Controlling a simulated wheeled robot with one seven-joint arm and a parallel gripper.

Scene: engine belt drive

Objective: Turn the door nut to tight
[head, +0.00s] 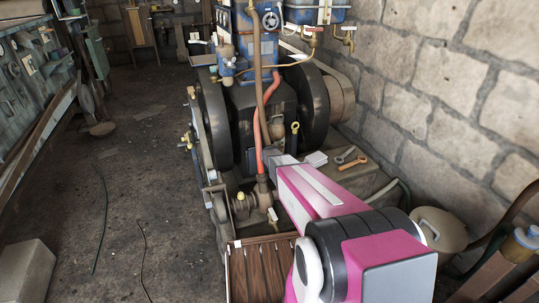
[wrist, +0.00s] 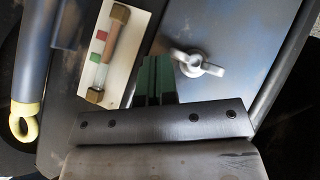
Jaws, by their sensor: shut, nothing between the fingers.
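In the wrist view a pale grey wing-shaped nut (wrist: 196,63), likely the door nut, sits on a blue-grey metal panel (wrist: 225,30), which looks like the door. One wing points right and slightly down. My gripper (wrist: 158,70) shows as dark green fingers, closed together with nothing between them. The fingertips are just left of the nut; I cannot tell whether they touch it. In the head view my pink arm reaches toward the engine (head: 262,100), and it hides the nut and my fingers.
Left of my fingers in the wrist view are a sight glass (wrist: 108,55) with brass ends and a yellow ring (wrist: 25,121) on a blue-grey cylinder. In the head view, wrenches (head: 352,163) lie right of the engine, beside a stone wall (head: 440,80). Open floor (head: 120,190) lies left.

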